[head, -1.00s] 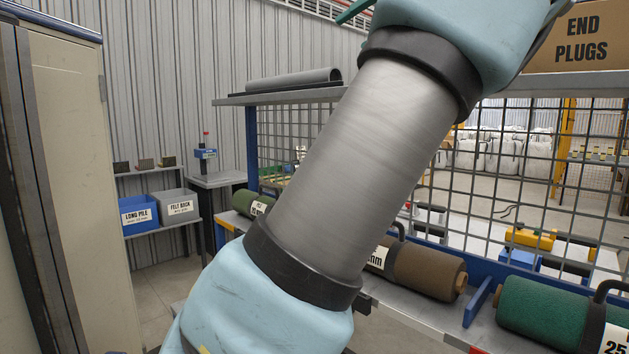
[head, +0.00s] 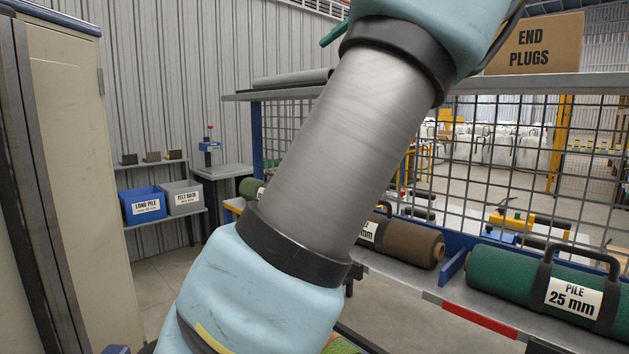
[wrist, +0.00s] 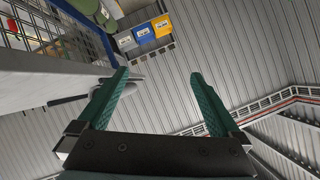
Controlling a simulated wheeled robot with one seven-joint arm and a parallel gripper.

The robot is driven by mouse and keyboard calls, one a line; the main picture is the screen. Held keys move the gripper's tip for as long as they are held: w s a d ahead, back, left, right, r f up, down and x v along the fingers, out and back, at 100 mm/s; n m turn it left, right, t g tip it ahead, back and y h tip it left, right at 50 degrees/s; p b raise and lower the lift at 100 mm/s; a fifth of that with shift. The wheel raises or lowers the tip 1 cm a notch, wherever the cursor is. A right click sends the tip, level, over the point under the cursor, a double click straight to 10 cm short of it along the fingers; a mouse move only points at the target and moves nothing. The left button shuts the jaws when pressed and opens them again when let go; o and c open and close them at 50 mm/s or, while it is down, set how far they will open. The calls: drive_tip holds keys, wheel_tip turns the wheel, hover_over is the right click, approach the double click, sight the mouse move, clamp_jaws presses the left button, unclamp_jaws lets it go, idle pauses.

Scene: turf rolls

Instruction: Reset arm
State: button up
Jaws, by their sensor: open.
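My gripper (wrist: 160,97) shows in the wrist view with its two green textured fingers spread apart. Nothing is between the fingers; the grey corrugated wall lies beyond them. In the head view my arm crosses the middle from bottom left to top right, and the gripper itself is mostly out of that frame. A green turf roll (head: 510,281) with a black strap and a "PILE 25 mm" label lies on the rack shelf at right. A brown roll (head: 413,243) lies to its left, partly hidden by my arm. Another green roll end (head: 249,188) shows left of the arm.
A tan cabinet (head: 75,180) stands close at left. A blue bin (head: 143,204) and a grey bin (head: 181,197) sit on a low shelf. A mesh panel (head: 500,150) backs the rack, with an "END PLUGS" box (head: 533,45) on top. Open floor (head: 165,275) lies between cabinet and rack.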

drive_tip(key=w+a+f+m+g+h, duration=0.15)
drive_tip(key=a+f, duration=0.25)
drive_tip(key=f, duration=0.5)
drive_tip(key=a+f+m+g+h, duration=0.15)
drive_tip(key=a+f, duration=0.25)
drive_tip(key=f, duration=0.4)
drive_tip(key=w+a+f+m+g+h, duration=0.1)
drive_tip(key=a+f+h, duration=0.1)
drive_tip(key=a+f, duration=0.5)
drive_tip(key=s+d+f+m+g+h, duration=0.1)
drive_tip(key=s+f+h, duration=0.4)
drive_tip(key=s+f, duration=1.7)
drive_tip(key=shift+d+f+m+g+h, duration=0.3)
drive_tip(key=shift+d+m+g, duration=0.1)
drive_tip(key=shift+m, duration=0.2)
drive_tip(key=shift+s, duration=0.1)
